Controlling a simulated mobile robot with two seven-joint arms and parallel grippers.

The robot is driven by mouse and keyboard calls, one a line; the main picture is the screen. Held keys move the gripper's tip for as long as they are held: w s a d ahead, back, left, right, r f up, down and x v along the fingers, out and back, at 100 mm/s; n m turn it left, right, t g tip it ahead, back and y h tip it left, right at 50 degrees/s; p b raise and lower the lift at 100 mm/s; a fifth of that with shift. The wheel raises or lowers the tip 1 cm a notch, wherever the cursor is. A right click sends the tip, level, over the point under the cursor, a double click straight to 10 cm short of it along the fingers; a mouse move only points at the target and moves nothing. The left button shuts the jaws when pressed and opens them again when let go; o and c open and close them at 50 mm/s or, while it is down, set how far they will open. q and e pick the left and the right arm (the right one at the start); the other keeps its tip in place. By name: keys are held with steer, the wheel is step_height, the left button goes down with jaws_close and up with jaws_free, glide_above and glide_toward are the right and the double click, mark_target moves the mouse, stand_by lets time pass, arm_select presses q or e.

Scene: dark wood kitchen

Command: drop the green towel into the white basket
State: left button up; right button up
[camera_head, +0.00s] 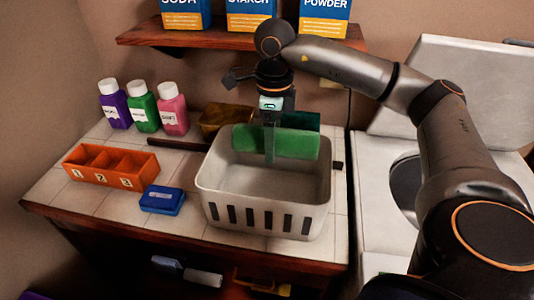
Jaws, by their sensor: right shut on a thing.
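The green towel (297,144) hangs from my right gripper (271,125), over the back part of the white basket (265,220). My right gripper points down and is shut on the towel. The towel spreads to both sides of the fingers, and its lower edge is near the level of the basket's rim; I cannot tell if it touches the basket. The basket stands upright on the tiled counter, and the part of its inside that shows looks empty. My left gripper is not in view.
An orange divided tray (98,178) and a blue box (162,199) lie left of the basket. Purple, green (143,106) and pink bottles stand behind them. A wooden shelf (150,37) with boxes is above. An open white washer (375,205) stands at the right.

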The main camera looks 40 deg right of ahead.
steer(key=shift+f+b, duration=0.9)
steer(key=shift+f, duration=0.7)
steer(key=o, duration=1.3)
steer(key=shift+r, duration=0.15)
step_height(320, 180, up, 8)
steer(key=shift+w+f, duration=0.1)
steer(key=shift+f, duration=0.05)
steer(key=shift+r+p, duration=1.6)
steer(key=shift+r, duration=0.75)
steer(key=shift+f, duration=0.1)
